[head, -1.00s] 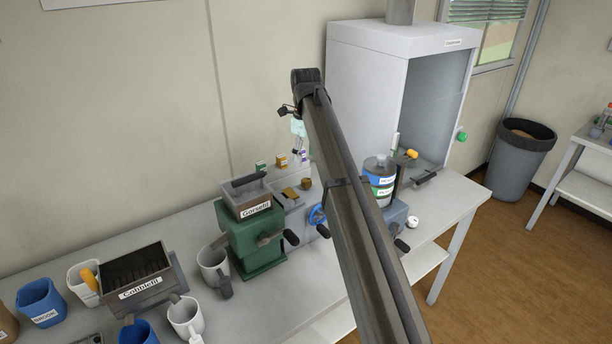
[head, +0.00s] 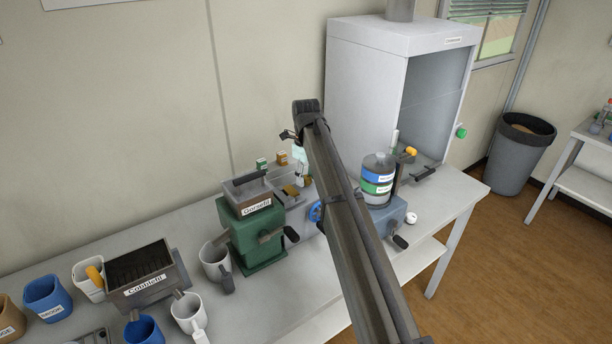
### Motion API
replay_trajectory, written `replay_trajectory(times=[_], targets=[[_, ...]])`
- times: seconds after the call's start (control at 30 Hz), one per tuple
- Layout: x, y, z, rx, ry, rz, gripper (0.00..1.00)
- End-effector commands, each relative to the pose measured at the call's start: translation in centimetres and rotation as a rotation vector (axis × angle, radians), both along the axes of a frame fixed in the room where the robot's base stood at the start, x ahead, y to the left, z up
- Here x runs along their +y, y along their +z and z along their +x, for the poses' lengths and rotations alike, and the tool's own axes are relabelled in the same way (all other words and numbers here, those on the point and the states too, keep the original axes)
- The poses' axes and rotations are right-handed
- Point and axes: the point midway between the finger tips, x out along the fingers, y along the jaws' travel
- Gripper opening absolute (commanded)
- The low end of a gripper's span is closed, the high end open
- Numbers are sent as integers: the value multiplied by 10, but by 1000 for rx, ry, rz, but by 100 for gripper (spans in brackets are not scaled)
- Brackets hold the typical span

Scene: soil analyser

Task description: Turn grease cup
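I cannot identify the grease cup with certainty. A small brass-coloured round part (head: 306,181) shows beside my arm, on or near a grey machine. My arm crosses the middle of the view and hides much of this machine. My gripper's fingers are not visible behind the arm.
The green Gorsefit machine (head: 257,240) with a crank stands left of my arm. A white cabinet (head: 370,90) stands behind.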

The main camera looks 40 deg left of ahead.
Motion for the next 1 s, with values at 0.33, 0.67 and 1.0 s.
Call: replay_trajectory(times=[0.33, 0.67, 1.0], targets=[[0, 0, 0, 1, 4, -1, 0], [0, -1, 0, 1, 109, -1, 0], [0, -1, -1, 2, 389, -1, 0]])
